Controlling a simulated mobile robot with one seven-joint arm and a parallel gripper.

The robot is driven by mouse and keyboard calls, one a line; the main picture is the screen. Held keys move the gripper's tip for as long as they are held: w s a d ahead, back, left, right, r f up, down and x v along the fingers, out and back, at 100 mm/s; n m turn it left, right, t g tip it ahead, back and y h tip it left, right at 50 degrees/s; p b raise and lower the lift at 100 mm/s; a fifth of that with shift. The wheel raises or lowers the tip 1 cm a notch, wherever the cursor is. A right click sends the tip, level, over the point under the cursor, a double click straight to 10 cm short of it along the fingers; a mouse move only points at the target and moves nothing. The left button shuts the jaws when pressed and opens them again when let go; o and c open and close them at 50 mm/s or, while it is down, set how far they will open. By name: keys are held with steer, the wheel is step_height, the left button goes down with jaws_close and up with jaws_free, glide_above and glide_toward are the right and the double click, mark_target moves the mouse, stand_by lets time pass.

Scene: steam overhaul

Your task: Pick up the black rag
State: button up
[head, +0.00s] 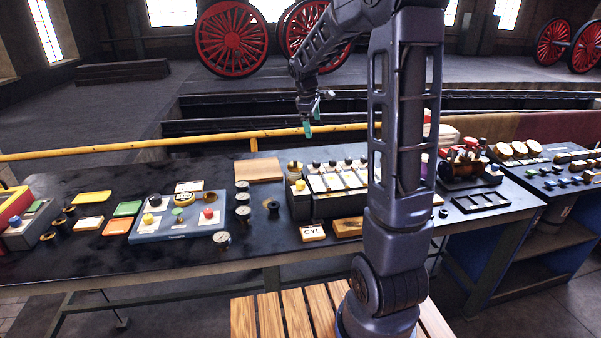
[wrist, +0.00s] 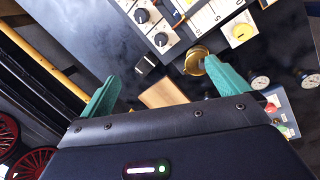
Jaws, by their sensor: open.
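I cannot make out a black rag for certain in either view; the bench top is itself dark, and my arm hides part of it in the head view. My gripper (head: 311,117) is raised in the air above the back edge of the bench (head: 110,255). Its teal fingers stand wide apart with nothing between them in the wrist view (wrist: 165,86). Below them the wrist view shows a wooden board (wrist: 163,94) and a brass cup (wrist: 197,60).
A blue control panel (head: 180,228) and a row of dial units (head: 335,178) stand on the bench. Gauges (head: 242,198) lie between them. A yellow rail (head: 140,146) runs behind the bench. Dark bench top shows bare at the left.

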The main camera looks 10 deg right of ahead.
steer(key=w+a+f+n, duration=0.1)
steer(key=w+f+n, duration=0.1)
steer(key=w+f, duration=0.4)
steer(key=w+a+f+n+g, duration=0.1)
steer(key=w+f+n, duration=0.2)
steer(key=w+f, duration=0.3)
steer(key=w+a+f+n+h, duration=0.1)
steer(key=w+f+n, duration=0.1)
steer(key=w+f, duration=0.4)
step_height(320, 180, down, 6)
steer(key=shift+w+r, duration=0.1)
steer(key=shift+r, duration=0.1)
steer(key=shift+x, duration=3)
steer(key=shift+w+d+r, duration=0.15)
steer(key=c, duration=0.8)
steer(key=shift+r, duration=0.1)
